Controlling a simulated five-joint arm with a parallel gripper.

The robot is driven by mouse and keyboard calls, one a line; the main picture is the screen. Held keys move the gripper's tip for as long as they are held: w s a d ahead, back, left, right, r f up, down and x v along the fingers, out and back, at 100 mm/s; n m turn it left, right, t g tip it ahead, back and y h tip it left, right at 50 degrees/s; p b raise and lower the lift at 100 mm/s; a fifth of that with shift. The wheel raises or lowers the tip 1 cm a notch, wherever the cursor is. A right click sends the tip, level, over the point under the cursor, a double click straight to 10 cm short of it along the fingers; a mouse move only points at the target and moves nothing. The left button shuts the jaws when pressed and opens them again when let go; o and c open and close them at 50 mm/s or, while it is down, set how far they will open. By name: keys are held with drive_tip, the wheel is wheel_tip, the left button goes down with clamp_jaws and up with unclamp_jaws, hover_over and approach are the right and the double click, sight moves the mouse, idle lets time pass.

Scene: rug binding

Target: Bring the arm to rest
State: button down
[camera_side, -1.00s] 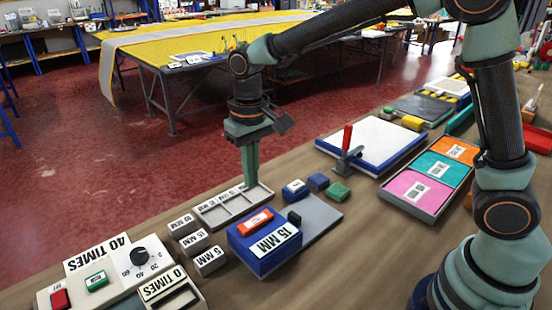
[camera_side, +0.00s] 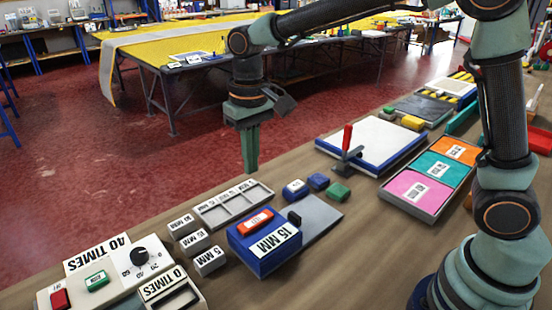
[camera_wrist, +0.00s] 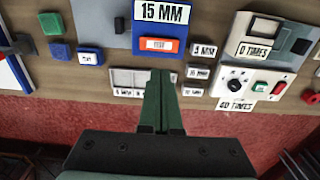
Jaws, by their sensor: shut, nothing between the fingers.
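My gripper (camera_side: 250,170) is shut and empty. In the side view its fingers point down and hang in the air above the back edge of the bench, above and behind a grey slotted tray (camera_side: 222,222). In the wrist view the closed fingers of my gripper (camera_wrist: 161,75) point toward the same tray (camera_wrist: 124,80), with a clear gap in the side view.
Around the tray are small 5, 10 and 15 MM blocks (camera_side: 193,241), a blue 15 MM unit (camera_side: 268,262) and a control box with a dial (camera_side: 138,257). A red-handled press (camera_side: 347,150) and a tray with coloured panels (camera_side: 416,190) stand to the right.

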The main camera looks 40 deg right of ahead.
drive_tip(key=s+d+r+t, duration=0.2)
drive_tip(key=s+d, duration=0.4)
drive_tip(key=d, duration=0.1)
drive_tip(key=s+d+r+t, duration=0.2)
drive_tip(key=s+d+t, duration=0.1)
drive_tip(key=s+d, duration=0.3)
drive_tip(key=shift+s+d+r, duration=0.25)
drive_tip(key=shift+d+r, duration=0.1)
drive_tip(key=shift+d, duration=0.2)
